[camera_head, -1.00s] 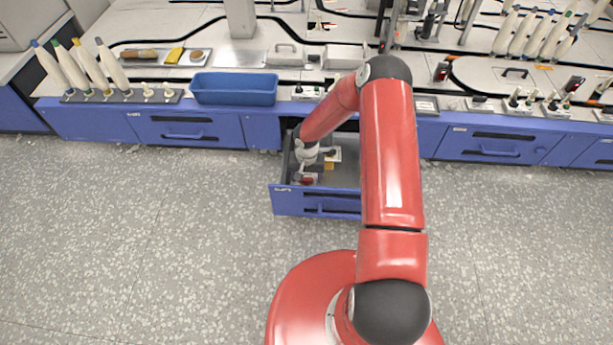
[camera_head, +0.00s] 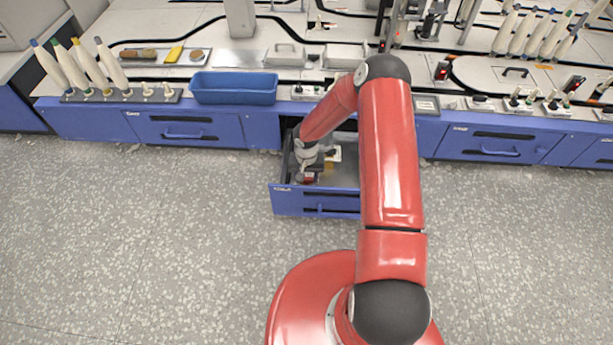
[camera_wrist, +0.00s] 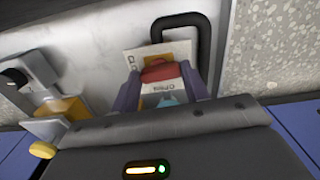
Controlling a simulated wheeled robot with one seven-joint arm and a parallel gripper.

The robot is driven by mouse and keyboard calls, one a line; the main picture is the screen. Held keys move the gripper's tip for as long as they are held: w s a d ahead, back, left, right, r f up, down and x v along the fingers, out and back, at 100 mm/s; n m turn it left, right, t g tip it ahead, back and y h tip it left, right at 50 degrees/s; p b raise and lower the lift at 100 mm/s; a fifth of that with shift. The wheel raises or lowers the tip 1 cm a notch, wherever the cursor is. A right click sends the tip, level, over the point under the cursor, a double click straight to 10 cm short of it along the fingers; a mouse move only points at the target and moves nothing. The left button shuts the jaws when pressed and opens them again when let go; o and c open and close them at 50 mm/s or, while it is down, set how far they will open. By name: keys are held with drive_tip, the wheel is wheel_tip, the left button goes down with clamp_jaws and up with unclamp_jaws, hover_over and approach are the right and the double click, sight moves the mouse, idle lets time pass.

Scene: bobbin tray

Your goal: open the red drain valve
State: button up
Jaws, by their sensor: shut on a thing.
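The red drain valve shows in the wrist view as a rounded red handle (camera_wrist: 165,72) in front of a pale label plate with lettering. My gripper (camera_wrist: 166,88) has a finger on each side of it and is shut on it. Part of the valve is hidden by the fingers and the gripper body. In the head view my gripper (camera_head: 306,170) reaches down into an open blue drawer (camera_head: 286,201), at its left front part. A small red patch of the valve (camera_head: 307,178) shows beside it there.
A black bent pipe (camera_wrist: 203,40) rises close behind the valve in the wrist view. A yellow-orange block (camera_wrist: 68,107) and grey fittings lie to the left. The drawer walls stand close around my gripper. A blue bin (camera_head: 234,90) stands on the bench above.

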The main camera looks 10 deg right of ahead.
drive_tip(key=n+b, duration=0.1)
drive_tip(key=n, duration=0.2)
drive_tip(key=shift+n+b, duration=0.3)
drive_tip(key=shift+n, duration=0.1)
drive_tip(key=n+b, duration=0.1)
drive_tip(key=n, duration=0.3)
drive_tip(key=shift+n, duration=0.3)
drive_tip(key=n, duration=0.4)
drive_tip(key=shift+n, duration=2.4)
drive_tip(key=o, duration=1)
drive_tip(key=shift+r, duration=0.1)
